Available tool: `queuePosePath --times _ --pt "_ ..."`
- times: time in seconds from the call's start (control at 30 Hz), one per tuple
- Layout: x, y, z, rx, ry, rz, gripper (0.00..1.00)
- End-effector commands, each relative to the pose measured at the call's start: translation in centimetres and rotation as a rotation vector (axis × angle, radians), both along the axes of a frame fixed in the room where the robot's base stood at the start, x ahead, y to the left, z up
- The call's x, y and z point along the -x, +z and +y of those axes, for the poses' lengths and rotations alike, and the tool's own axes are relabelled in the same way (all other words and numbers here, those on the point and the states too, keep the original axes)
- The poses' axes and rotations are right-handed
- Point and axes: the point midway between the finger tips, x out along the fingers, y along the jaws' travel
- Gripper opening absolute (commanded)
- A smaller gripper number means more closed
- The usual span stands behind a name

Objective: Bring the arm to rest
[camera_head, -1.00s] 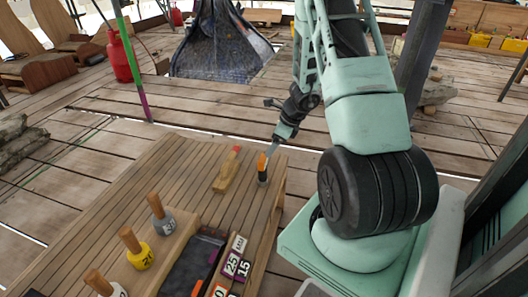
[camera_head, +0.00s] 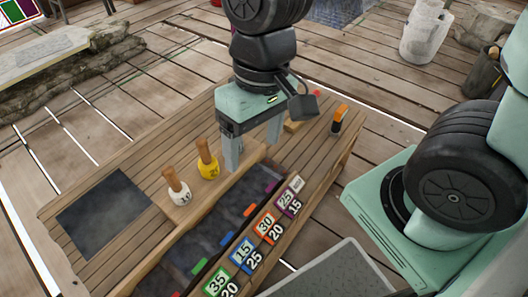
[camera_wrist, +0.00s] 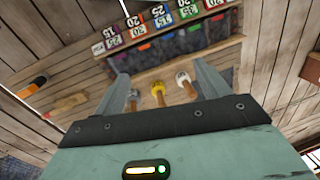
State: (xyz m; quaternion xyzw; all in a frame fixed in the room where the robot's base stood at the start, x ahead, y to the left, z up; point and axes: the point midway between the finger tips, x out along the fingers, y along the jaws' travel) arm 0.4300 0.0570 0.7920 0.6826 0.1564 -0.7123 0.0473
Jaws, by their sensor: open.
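My gripper (camera_head: 253,150) is open, with its two grey fingers apart and pointing down over the wooden bench (camera_head: 120,160). It is empty. In the wrist view my gripper (camera_wrist: 164,82) shows both fingers spread, with nothing held between them. Beyond them are a yellow piece (camera_wrist: 157,87), a pale piece (camera_wrist: 182,77) and a grey piece (camera_wrist: 133,104), all with wooden handles. In the head view the yellow piece (camera_head: 208,168) and the white piece (camera_head: 179,190) stand left of my gripper. The grey piece is mostly hidden there.
A dark trough (camera_head: 205,240) runs along the bench beside numbered colour tags (camera_head: 267,226).

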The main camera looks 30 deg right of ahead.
Motion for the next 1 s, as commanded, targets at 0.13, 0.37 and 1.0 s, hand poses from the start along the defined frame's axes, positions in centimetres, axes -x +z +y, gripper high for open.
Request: queuePosePath --times 0.13,0.37,1.0 --pt "3.3 0.8 0.6 0.063 0.3 -0.08 0.74" --pt "4.1 0.9 0.5 0.085 0.385 -0.103 0.74" --pt "4.0 10.5 0.6 0.082 0.376 -0.101 0.74"
